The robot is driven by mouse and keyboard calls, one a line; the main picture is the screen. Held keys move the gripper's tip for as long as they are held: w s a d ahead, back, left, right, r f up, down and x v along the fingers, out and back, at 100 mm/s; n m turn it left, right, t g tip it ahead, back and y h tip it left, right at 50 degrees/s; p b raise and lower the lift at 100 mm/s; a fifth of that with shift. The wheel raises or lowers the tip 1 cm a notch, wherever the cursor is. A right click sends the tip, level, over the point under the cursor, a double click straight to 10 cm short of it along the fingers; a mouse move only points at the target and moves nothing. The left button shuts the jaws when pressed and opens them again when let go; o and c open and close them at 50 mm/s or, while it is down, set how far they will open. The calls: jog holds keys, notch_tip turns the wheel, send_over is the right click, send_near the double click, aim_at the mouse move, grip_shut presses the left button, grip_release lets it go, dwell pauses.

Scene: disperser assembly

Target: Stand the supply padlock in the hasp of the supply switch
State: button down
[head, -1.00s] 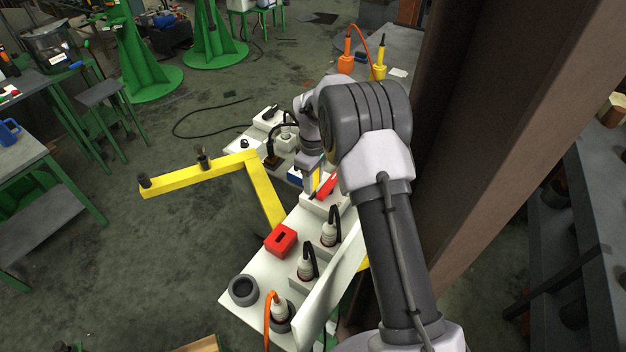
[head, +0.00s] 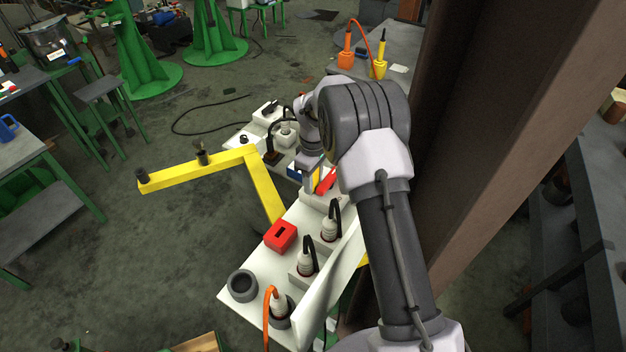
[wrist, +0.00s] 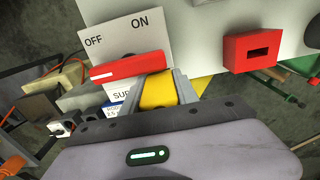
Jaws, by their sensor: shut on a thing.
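My gripper (wrist: 160,86) is shut on a yellow block-like body, the supply padlock (wrist: 158,92), in the wrist view. The padlock's shackle is not clear to see. The supply switch (wrist: 122,32) has a pale plate marked OFF and ON. Its red handle (wrist: 128,68) lies across the plate, its white-marked end under OFF. The padlock is close beside the handle's right end; I cannot tell if they touch. The hasp cannot be made out. In the head view, my gripper (head: 312,180) is at the switch's red handle (head: 327,181), and the padlock is mostly hidden.
A red slotted box (head: 280,236) sits on the white panel (head: 252,265), also in the wrist view (wrist: 250,53). Plugs with cables (head: 306,262) and a grey ring (head: 242,286) stand nearby. A yellow bar (head: 200,172) reaches out left. A brown column (head: 480,150) rises at right.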

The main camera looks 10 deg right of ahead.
jog(key=shift+f+b, duration=0.3)
jog(key=shift+f, duration=0.3)
jog(key=c, duration=0.8)
grip_release()
jog(key=shift+c, duration=0.2)
notch_tip(320, 180, up, 18)
jog(key=p, duration=0.3)
jog(key=shift+f, duration=0.25)
jog(key=shift+s+a+f, duration=0.1)
